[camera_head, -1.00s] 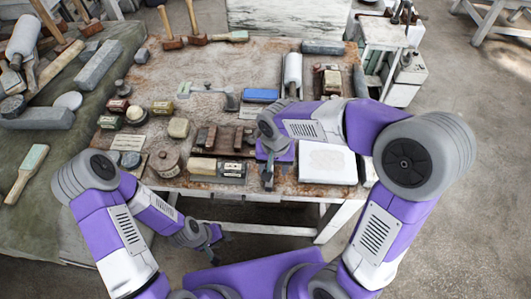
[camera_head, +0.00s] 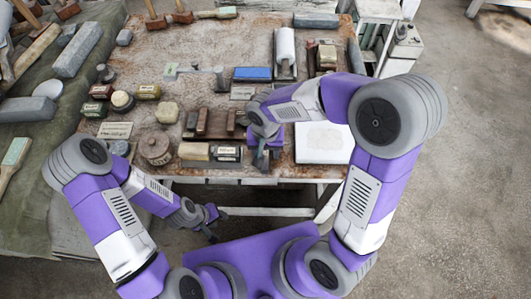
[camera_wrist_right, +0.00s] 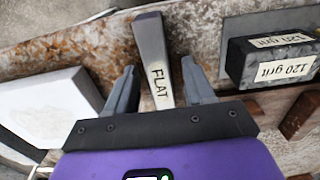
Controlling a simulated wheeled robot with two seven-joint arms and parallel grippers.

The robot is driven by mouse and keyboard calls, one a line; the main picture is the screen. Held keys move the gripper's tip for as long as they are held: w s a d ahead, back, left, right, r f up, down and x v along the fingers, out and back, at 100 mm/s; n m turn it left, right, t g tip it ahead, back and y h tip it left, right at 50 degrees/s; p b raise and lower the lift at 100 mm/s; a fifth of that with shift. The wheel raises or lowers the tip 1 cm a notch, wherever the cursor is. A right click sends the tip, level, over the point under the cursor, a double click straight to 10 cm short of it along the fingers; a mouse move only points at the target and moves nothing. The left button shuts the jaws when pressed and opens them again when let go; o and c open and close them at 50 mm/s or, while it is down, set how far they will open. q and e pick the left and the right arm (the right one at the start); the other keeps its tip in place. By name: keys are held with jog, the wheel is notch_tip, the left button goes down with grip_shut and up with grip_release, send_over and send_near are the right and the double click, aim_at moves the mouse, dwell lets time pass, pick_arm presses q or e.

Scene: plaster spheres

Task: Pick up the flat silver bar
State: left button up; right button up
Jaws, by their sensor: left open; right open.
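The flat silver bar (camera_wrist_right: 150,45) shows in the right wrist view, lying near the worn table's edge with "FLAT" lettered on its near end. My right gripper (camera_wrist_right: 159,72) is open, with one finger on each side of the bar and visible gaps between; how high it is above the bar I cannot tell. In the head view my right gripper (camera_head: 263,162) is over the table's front edge, and I cannot make out the bar beneath it. My left gripper (camera_head: 213,222) is open and empty, in front of the table and below its top.
A dark block labelled "120 grit" (camera_wrist_right: 270,62) lies right of the bar in the wrist view. A white slab (camera_wrist_right: 45,108) lies left of it; the slab also shows in the head view (camera_head: 323,143). Tins, blocks and a blue box (camera_head: 258,74) crowd the table (camera_head: 215,55).

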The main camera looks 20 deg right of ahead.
jog(key=shift+c, duration=0.4)
grip_shut()
notch_tip(320, 180, up, 10)
jog(key=p, duration=0.3)
jog(key=shift+c, duration=2.2)
grip_release()
jog(key=c, duration=0.4)
